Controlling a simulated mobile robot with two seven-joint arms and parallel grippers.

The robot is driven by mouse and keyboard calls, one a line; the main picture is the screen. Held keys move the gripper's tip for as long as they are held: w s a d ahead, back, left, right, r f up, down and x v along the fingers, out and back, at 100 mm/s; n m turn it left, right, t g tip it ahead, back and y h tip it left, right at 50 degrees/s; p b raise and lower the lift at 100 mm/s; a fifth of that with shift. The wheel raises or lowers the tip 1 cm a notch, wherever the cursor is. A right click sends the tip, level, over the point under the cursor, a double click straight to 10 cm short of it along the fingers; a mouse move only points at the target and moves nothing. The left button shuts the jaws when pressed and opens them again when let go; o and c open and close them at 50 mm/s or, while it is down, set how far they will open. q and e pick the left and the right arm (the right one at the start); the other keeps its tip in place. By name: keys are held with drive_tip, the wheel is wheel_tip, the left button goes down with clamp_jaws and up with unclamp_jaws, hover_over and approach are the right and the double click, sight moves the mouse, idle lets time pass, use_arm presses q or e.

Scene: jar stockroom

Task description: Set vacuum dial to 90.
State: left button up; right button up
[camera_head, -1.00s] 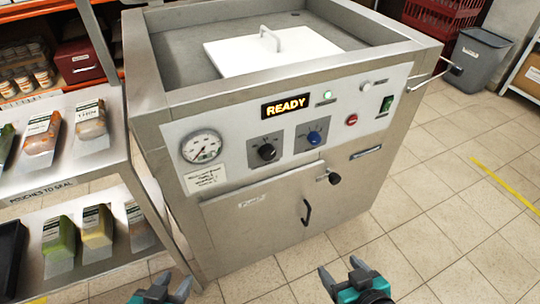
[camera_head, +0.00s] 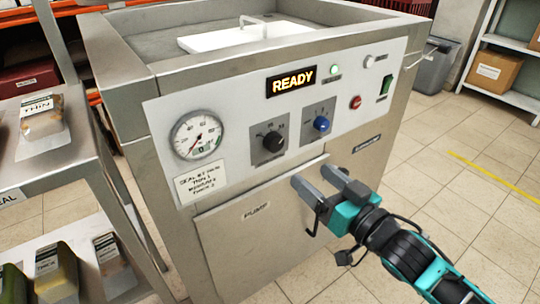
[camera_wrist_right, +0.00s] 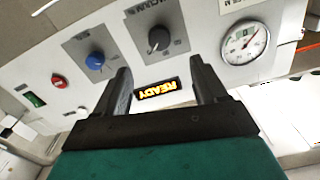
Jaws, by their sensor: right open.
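The vacuum dial is a black knob (camera_head: 273,141) on a grey plate on the machine's front panel. Its plate carries a scale, too small to read surely in the head view; the dial also shows upside down in the right wrist view (camera_wrist_right: 159,40). My right gripper (camera_head: 312,176) is open and empty, below and right of the black knob and apart from it. In the right wrist view its two fingers (camera_wrist_right: 160,80) stand apart, with the black knob beyond them. My left gripper is not in view.
A blue knob (camera_head: 321,124) sits right of the black one. A round gauge (camera_head: 197,136) is to the left, above a printed note (camera_head: 200,180). The display (camera_head: 291,81) reads READY. A red button (camera_head: 356,102) and green switch (camera_head: 385,87) are farther right. A pouch shelf (camera_head: 50,172) stands left.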

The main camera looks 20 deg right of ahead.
sight(277, 146)
drive_tip(key=b+x, duration=0.2)
drive_tip(key=x, duration=0.9)
drive_tip(key=shift+w+f, duration=0.1)
drive_tip(key=shift+w+a, duration=0.2)
drive_tip(key=shift+w, duration=0.45)
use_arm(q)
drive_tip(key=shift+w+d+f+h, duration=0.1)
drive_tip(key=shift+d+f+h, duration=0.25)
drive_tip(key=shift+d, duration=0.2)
use_arm(e)
drive_tip(key=c, duration=1.1)
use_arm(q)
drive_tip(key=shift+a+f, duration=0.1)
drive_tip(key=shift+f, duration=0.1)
use_arm(e)
drive_tip(key=shift+o, duration=0.2)
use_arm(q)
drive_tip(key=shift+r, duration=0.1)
